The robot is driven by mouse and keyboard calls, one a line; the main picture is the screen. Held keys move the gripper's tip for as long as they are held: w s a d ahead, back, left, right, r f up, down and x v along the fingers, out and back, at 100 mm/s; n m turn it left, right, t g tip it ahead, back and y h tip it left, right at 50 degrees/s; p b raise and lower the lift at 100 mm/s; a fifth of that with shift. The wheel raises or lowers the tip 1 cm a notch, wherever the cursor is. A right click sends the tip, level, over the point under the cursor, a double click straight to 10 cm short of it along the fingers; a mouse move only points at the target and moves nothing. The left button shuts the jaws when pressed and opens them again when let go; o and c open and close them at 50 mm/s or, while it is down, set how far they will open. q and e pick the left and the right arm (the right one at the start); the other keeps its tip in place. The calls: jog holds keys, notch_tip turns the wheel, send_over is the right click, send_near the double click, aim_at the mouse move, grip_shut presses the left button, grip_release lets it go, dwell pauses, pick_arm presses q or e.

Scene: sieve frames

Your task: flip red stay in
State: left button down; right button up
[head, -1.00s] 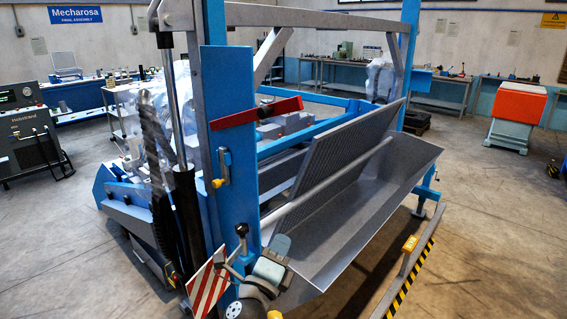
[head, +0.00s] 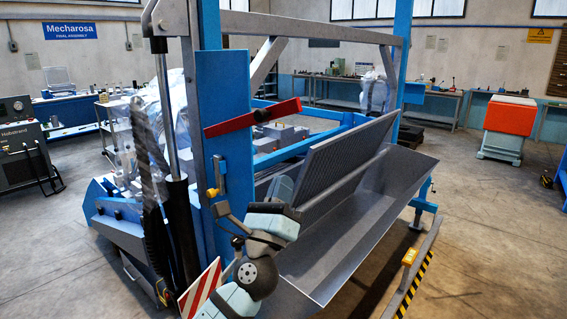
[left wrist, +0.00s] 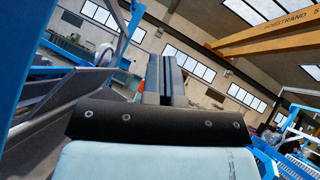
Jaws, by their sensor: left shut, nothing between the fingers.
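The red stay (head: 235,122) is a flat red bar across the upper part of the blue post (head: 236,160). It slopes up to the right, and its right end sticks out past the post over the machine. My left gripper (head: 282,188) is below the stay and to its right, in front of the post's right edge and apart from the stay. In the left wrist view its dark fingers (left wrist: 165,78) are shut together with nothing between them. I cannot make out the stay in the left wrist view. My right gripper is not in view.
A grey metal trough (head: 360,235) with a perforated panel (head: 345,155) lies right of my arm. A yellow-handled latch (head: 213,192) is on the post below the stay. A striped red and white plate (head: 200,290) stands low at the left. Floor is open at the right.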

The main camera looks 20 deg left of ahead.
pick_arm(q)
jog(key=s+a+r+p+x, duration=0.1)
jog(key=p+x, duration=0.3)
jog(key=x, duration=0.7)
jog(key=shift+a+r+p, duration=0.15)
jog(key=shift+r+p, duration=0.25)
jog(key=shift+r, duration=0.15)
jog(key=shift+s, duration=0.1)
